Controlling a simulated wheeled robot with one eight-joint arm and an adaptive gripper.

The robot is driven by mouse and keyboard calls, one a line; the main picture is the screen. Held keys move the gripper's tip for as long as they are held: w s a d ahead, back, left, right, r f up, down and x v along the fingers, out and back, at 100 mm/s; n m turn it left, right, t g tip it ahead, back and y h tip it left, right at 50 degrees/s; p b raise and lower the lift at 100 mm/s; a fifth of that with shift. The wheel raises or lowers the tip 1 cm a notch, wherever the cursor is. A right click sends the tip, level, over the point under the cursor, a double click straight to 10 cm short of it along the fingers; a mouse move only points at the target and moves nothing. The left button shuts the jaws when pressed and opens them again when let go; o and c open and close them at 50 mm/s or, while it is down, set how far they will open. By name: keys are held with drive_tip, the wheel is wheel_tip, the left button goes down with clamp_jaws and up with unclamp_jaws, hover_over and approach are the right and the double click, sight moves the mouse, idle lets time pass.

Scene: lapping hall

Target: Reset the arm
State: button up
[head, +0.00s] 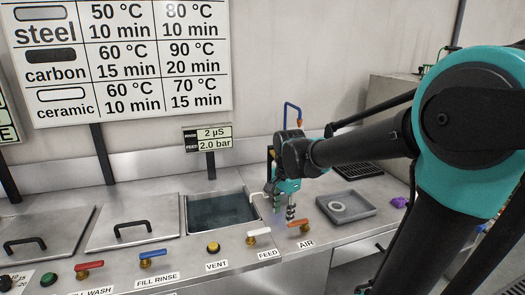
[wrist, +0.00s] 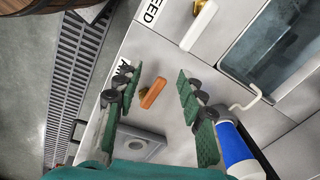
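The orange AIR valve handle (head: 299,224) is close to the fingertips in the head view. In the wrist view the same orange handle (wrist: 153,93) shows in the gap between the fingers, beyond them; I see no contact.
An open tank of liquid (head: 222,211) is left of my gripper. FEED (head: 259,236) and VENT (head: 213,248) valves line the front edge.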

drive_tip(key=s+d+f+n+t, duration=0.3)
drive_tip(key=s+d+f+n, duration=0.7)
drive_tip(key=s+d+f, duration=0.1)
drive_tip(key=shift+s+d+n, duration=0.25)
drive_tip(key=shift+d+n, duration=0.15)
drive_tip(key=shift+d, duration=0.25)
